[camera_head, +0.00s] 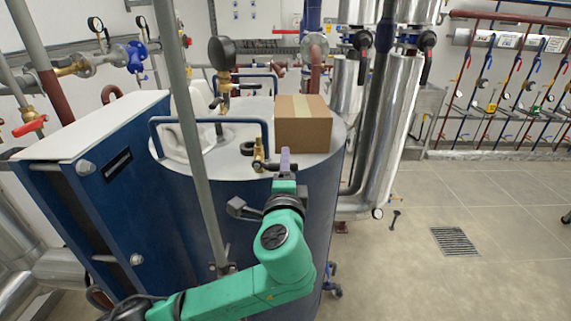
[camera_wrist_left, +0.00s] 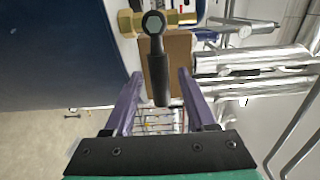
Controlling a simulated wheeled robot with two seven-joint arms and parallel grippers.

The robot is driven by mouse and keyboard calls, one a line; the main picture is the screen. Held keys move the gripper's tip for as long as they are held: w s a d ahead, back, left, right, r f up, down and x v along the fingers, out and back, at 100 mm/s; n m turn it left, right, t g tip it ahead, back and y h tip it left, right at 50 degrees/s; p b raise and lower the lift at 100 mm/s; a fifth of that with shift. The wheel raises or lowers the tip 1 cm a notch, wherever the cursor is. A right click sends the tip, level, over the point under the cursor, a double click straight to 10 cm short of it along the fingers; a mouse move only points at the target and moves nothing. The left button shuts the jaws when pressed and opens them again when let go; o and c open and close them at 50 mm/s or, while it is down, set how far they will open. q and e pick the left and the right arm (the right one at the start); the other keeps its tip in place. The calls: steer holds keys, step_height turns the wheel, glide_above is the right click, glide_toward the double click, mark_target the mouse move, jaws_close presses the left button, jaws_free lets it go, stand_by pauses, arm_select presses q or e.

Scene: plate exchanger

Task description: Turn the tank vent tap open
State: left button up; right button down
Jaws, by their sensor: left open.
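The tank vent tap (camera_head: 258,156) is a small brass valve at the top edge of the blue tank (camera_head: 300,200). In the left wrist view its brass body (camera_wrist_left: 128,22) shows at the top, with a black lever (camera_wrist_left: 159,78) reaching toward me. My left gripper (camera_head: 285,160) is just right of the tap in the head view. In the left wrist view its purple fingers (camera_wrist_left: 159,85) are apart, with the lever's end between their tips and a gap on both sides. Neither finger visibly touches it. My right gripper is not in view.
A cardboard box (camera_head: 302,130) sits on the tank top behind the tap. A blue rail (camera_head: 208,121) and a grey upright pipe (camera_head: 185,110) stand to the left. Shiny insulated pipes (camera_head: 392,130) rise to the right. The floor at the far right is mostly clear.

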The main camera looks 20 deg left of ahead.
arm_select(q)
jaws_close()
stand_by(1.4)
